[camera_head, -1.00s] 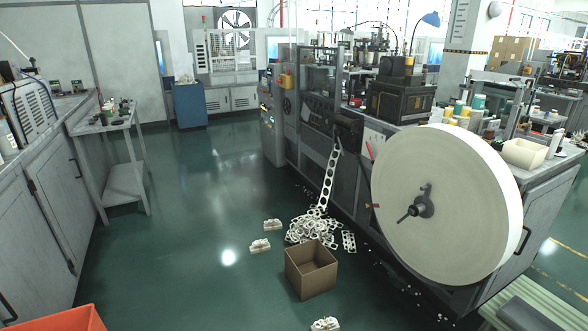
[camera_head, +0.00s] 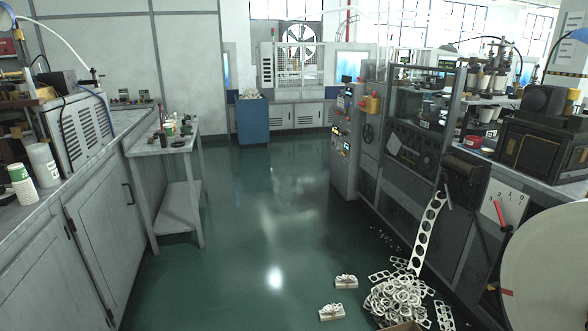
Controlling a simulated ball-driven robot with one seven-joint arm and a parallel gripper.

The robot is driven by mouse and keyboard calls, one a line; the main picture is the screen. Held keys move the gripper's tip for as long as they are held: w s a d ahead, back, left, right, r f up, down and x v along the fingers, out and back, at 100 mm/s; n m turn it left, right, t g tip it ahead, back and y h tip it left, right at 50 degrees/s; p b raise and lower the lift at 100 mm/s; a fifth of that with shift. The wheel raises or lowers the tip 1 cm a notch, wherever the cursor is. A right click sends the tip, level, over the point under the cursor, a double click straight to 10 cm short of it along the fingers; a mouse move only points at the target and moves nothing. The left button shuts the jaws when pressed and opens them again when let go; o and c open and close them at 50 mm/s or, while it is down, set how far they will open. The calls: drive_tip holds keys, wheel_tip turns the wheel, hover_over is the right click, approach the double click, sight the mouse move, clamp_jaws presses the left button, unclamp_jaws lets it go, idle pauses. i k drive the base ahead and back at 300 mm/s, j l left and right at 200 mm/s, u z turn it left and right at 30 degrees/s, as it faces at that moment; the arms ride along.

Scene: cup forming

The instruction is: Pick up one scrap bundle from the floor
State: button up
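One scrap bundle (camera_head: 346,281) lies on the green floor, left of the scrap heap. A second scrap bundle (camera_head: 331,312) lies nearer, close to the bottom edge of the picture. My gripper is not in view.
A cardboard box (camera_head: 405,327) barely shows at the bottom edge. The forming machine (camera_head: 405,150) and a large paper roll (camera_head: 550,265) stand on the right. A grey side table (camera_head: 178,140) and cabinets (camera_head: 105,235) line the left. The floor between is clear.

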sight(343, 282)
drive_tip(key=i+u, duration=0.15)
drive_tip(key=i, duration=0.8)
drive_tip(key=i+l+u, duration=0.1)
drive_tip(key=i, duration=0.85)
drive_tip(key=i+j, duration=0.1)
drive_tip(key=i, duration=0.5)
drive_tip(key=i+j+z, duration=0.1)
drive_tip(key=i, duration=0.45)
drive_tip(key=i+j, duration=0.1)
drive_tip(key=i, duration=0.5)
drive_tip(key=i+j+z, duration=0.25)
drive_tip(key=i+z, duration=0.15)
drive_tip(key=i+j+z, duration=0.35)
drive_tip(key=i+j, duration=0.1)
drive_tip(key=i, duration=0.1)
